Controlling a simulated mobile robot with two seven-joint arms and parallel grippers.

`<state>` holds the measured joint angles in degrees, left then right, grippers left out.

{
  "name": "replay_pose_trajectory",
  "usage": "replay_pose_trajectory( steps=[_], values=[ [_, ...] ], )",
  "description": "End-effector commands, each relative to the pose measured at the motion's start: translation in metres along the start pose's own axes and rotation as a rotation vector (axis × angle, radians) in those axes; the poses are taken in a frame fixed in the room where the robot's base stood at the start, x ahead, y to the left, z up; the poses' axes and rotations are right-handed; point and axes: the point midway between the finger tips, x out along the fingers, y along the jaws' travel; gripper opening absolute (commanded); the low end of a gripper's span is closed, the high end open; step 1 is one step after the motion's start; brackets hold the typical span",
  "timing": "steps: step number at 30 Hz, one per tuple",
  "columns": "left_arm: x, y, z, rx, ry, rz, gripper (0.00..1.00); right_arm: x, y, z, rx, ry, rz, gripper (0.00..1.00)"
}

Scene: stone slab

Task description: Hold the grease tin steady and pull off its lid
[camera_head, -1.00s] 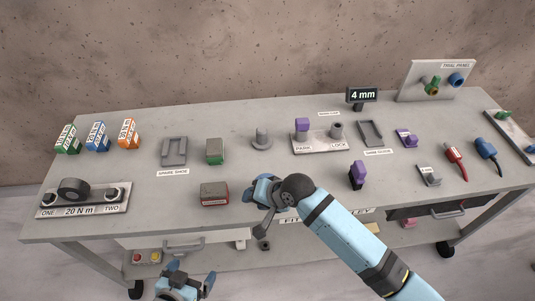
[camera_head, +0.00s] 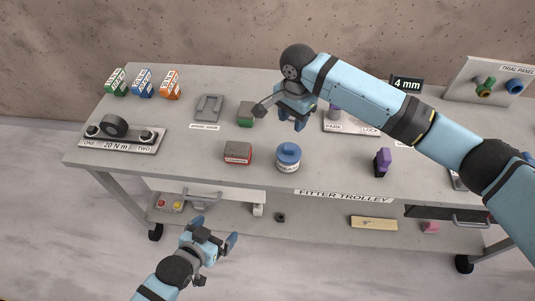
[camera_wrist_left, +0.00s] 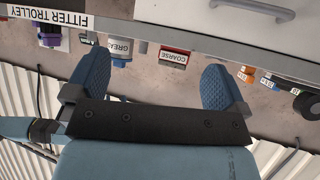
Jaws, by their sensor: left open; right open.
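The grease tin (camera_head: 288,166), white with a blue lid (camera_head: 289,152), stands upright near the front edge of the slab top, with its lid on. The left wrist view shows its label "GREA" (camera_wrist_left: 121,47) upside down. My left gripper (camera_head: 214,235) is open and empty, in front of and below the trolley's front edge, left of the tin. Its spread fingers show in the left wrist view (camera_wrist_left: 155,85). My right gripper (camera_head: 292,114) is open, above the top and behind the tin, apart from it. Its forearm crosses the right side of the view.
A red-and-grey "COARSE" box (camera_head: 237,153) stands just left of the tin. A green block (camera_head: 246,114) stands behind it. A purple-topped piece (camera_head: 382,162) stands to the right. A drawer handle (camera_head: 201,196) juts out below the front edge.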

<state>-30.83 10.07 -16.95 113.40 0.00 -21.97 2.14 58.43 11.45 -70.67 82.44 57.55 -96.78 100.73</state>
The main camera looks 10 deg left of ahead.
Motion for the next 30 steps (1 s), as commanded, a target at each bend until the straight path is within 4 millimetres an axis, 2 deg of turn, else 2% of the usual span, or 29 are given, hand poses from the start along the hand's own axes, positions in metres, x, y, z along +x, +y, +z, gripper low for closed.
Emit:
replay_pose_trajectory(
  steps=[1,6,12,19,26,30],
  values=[
    [0.012,0.005,-0.016,0.013,0.025,0.025,1.0,0.0,0.0,0.0,0.0,0.0,-0.001,0.43],
    [0.046,0.028,-0.065,0.049,0.088,0.119,1.0,0.0,0.0,0.0,-0.001,-0.001,-0.002,0.43],
    [0.075,0.045,-0.109,0.106,0.129,0.201,1.0,0.0,0.0,0.0,-0.002,-0.001,-0.003,0.43],
    [0.092,0.049,-0.133,0.155,0.139,0.24,1.0,0.0,0.0,0.0,-0.002,-0.001,-0.003,0.43],
    [0.102,0.05,-0.139,0.167,0.139,0.246,1.0,0.0,0.0,0.0,-0.002,-0.001,-0.003,0.43],
    [0.119,0.055,-0.142,0.167,0.14,0.247,1.0,0.0,0.0,0.0,-0.002,-0.001,-0.003,0.43]
  ],
)
